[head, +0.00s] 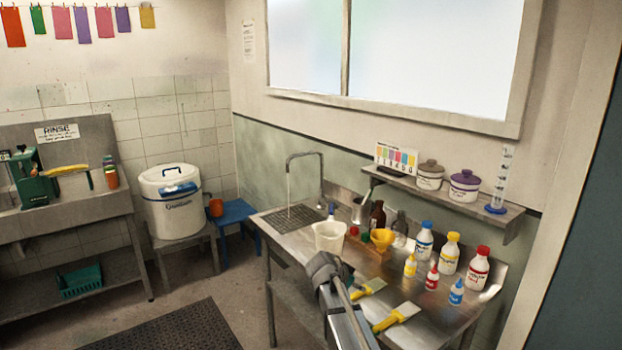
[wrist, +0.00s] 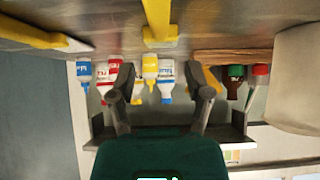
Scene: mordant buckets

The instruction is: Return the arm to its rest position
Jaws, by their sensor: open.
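My gripper (wrist: 164,84) is open in the wrist view, its two dark fingers spread with nothing held between them. That view appears upside down, with bottles seen beyond the fingers. In the head view my arm reaches up from the bottom, and its end (head: 325,268) is over the front of the steel bench (head: 430,322). The finger details are hard to make out there. Two yellow-handled brushes lie on the bench to the right of the arm, one nearer (head: 397,316) and one farther (head: 368,287).
A white bucket (head: 329,236) stands behind my arm's end, near the sink with running water. Several bottles, including a red-capped one (head: 478,268), stand along the bench. A wall shelf (head: 450,197) holds two jars and a cylinder. Floor at left is open beside a dark mat (head: 165,328).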

